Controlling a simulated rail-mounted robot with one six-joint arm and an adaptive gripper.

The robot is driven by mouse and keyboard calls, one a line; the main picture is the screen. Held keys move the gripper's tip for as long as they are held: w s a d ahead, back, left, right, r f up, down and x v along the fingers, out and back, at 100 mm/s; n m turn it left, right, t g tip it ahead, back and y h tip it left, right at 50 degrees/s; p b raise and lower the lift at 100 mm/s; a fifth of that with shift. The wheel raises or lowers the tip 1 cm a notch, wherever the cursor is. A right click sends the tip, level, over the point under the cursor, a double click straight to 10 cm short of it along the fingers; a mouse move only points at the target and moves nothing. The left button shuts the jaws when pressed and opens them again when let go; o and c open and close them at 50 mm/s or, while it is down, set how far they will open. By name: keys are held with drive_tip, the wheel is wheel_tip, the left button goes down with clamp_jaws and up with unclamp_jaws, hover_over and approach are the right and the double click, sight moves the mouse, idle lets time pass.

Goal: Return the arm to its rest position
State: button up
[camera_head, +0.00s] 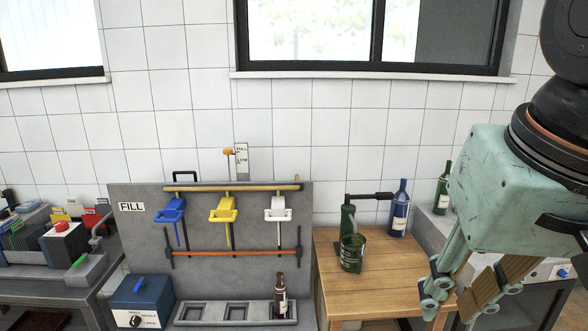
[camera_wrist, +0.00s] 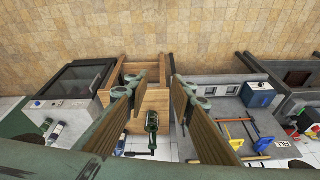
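My gripper (camera_head: 455,305) hangs at the right of the head view, pale green, with its fingers pointing down. It stands in front of the right end of the wooden table (camera_head: 330,262). In the wrist view my gripper (camera_wrist: 158,88) has its two wood-faced fingers wide apart, with nothing held between them. The view between the fingers looks down on the wooden table and a dark green vessel (camera_wrist: 152,122) well below. My arm's upper part is cut off by the right picture edge.
A grey FILL panel (camera_head: 140,230) carries blue, yellow and white taps. A brown bottle (camera_head: 280,297) stands in the tray below. Another green bottle (camera_head: 442,190) stands behind my gripper.

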drive_tip(key=s+f+n, duration=0.1)
drive_tip(key=s+f, duration=0.2)
drive_tip(key=s, duration=0.2)
drive_tip(key=shift+s+d+f+n+b, duration=0.15)
drive_tip(key=shift+s+d+n+b, duration=0.15)
drive_tip(key=shift+s+d, duration=0.1)
drive_tip(key=shift+d, duration=0.1)
idle(1.1)
